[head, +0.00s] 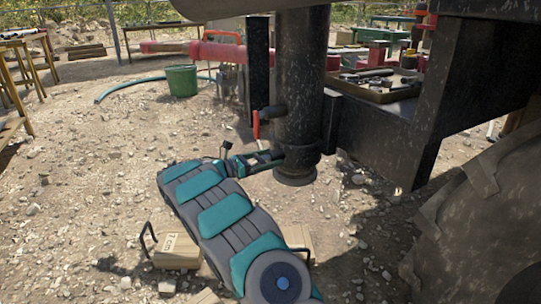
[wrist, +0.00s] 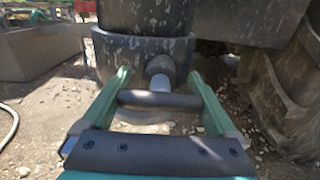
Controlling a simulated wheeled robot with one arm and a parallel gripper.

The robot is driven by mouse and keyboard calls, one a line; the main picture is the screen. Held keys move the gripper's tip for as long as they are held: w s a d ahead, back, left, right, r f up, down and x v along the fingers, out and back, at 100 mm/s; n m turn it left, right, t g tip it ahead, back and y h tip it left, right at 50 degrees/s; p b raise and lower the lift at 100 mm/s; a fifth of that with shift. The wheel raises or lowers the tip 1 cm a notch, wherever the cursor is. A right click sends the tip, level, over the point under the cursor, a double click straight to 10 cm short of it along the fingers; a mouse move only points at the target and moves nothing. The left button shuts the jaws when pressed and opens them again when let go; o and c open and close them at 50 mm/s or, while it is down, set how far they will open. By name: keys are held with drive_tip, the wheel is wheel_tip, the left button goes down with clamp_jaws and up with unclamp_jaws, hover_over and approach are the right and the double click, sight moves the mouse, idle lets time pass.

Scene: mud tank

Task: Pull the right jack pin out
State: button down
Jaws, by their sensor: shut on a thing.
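The right jack pin (wrist: 160,99) has a dark crossbar handle and a grey shaft. In the wrist view its shaft points into the collar at the foot of the black jack leg (wrist: 145,48). My gripper (wrist: 159,76) has its two green fingers on either side of the crossbar, shut on its ends. In the head view my gripper (head: 266,159) is at the left side of the jack leg (head: 298,85), low down by the collar. The pin is mostly hidden there by the fingers. How deep the shaft sits in the collar cannot be told.
A red-handled crank (head: 257,124) sticks out of the leg just above my gripper. A large muddy tire (head: 480,225) stands at the right. Cardboard boxes (head: 177,252) lie on the gravel by my arm. Open gravel lies to the left, with a green bucket (head: 182,81) farther back.

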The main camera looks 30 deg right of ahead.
drive_tip(key=a+p, duration=0.1)
drive_tip(key=a, duration=0.2)
drive_tip(key=shift+r+p, duration=0.2)
drive_tip(key=shift+p, duration=0.2)
drive_tip(key=shift+a+f, duration=0.1)
drive_tip(key=shift+a, duration=0.25)
drive_tip(key=shift+a+f, duration=0.1)
drive_tip(key=shift+f, duration=0.1)
unclamp_jaws()
drive_tip(key=shift+a, duration=0.15)
drive_tip(key=shift+a, duration=0.1)
approach(258, 160)
drive_tip(key=shift+w+d+f+p, duration=0.1)
drive_tip(key=shift+d+f+p, duration=0.1)
drive_tip(key=shift+d, duration=0.25)
drive_tip(key=shift+d+f+p, duration=0.1)
drive_tip(key=shift+d+p, duration=0.05)
drive_tip(key=shift+d, duration=0.3)
